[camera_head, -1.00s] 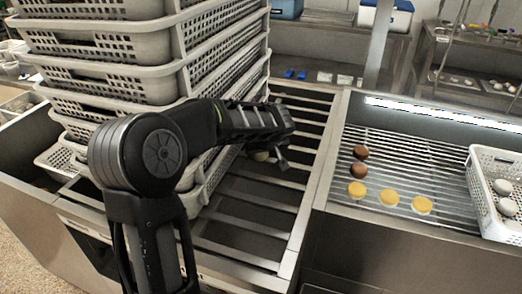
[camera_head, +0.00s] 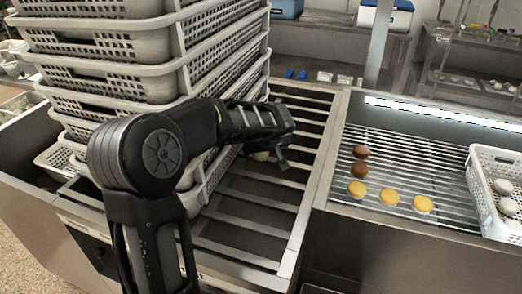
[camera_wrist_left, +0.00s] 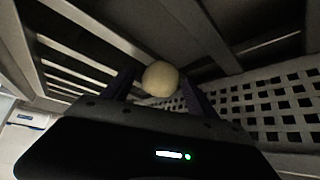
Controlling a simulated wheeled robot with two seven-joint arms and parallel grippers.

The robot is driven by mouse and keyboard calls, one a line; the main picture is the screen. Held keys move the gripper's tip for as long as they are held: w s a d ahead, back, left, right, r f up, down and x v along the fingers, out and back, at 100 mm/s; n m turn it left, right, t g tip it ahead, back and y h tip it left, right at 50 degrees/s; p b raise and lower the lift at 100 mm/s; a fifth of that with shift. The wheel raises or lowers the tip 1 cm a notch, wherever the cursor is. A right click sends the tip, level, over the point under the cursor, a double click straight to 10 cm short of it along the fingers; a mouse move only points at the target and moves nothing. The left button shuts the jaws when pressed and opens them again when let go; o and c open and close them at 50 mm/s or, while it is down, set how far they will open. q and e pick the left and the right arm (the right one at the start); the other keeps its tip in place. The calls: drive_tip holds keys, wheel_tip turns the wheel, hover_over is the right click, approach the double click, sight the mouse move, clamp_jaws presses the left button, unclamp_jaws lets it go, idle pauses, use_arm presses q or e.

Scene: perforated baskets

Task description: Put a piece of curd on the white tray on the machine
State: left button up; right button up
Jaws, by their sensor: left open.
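A round, pale piece of curd (camera_wrist_left: 160,79) sits between the two dark fingers of my left gripper (camera_wrist_left: 158,92) in the left wrist view. A white perforated tray (camera_head: 478,185) with pale round pieces stands on the grated machine at the right edge. My right gripper is out of view.
A tall stack of white perforated baskets (camera_head: 150,103) stands close to my left arm. Brown and yellow round pieces (camera_head: 389,197) lie on the machine's grate (camera_head: 415,160). Slats of the rack (camera_head: 240,220) are bare in front. A metal edge separates rack and machine.

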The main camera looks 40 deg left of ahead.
use_arm(q)
drive_tip(key=v, duration=1.2)
drive_tip(key=shift+s, duration=0.1)
